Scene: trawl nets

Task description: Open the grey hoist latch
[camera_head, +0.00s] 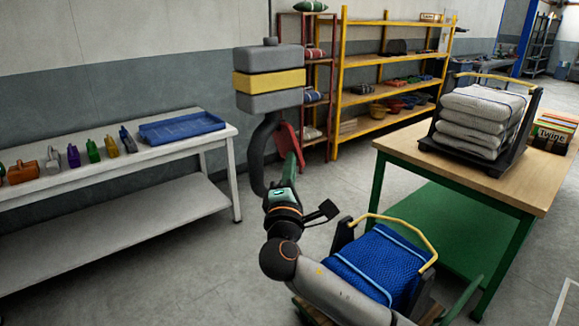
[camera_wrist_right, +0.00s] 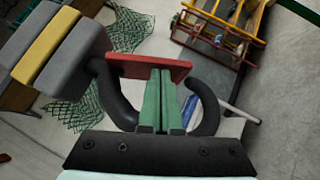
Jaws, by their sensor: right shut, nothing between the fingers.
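The grey hoist (camera_head: 268,98) hangs at the centre of the head view, a grey block with a yellow band. Its black hook (camera_head: 257,160) hangs below it. A red latch (camera_head: 285,140) sits at the hook's mouth. In the right wrist view, the red latch (camera_wrist_right: 128,66) lies across the opening between hook sides (camera_wrist_right: 207,110). My right gripper (camera_head: 289,160) has its green fingers shut with nothing between them. Its fingertips (camera_wrist_right: 162,72) are inside the hook opening, at the latch; whether they touch it I cannot tell. My left gripper is not in view.
A white bench (camera_head: 215,125) with a blue tray (camera_head: 182,128) and several small coloured items stands left. A wooden-topped table (camera_head: 400,143) with stacked white nets (camera_head: 480,118) stands right. A blue net (camera_head: 375,262) in a yellow-handled carrier lies beside my right arm. Shelves (camera_head: 390,98) stand behind.

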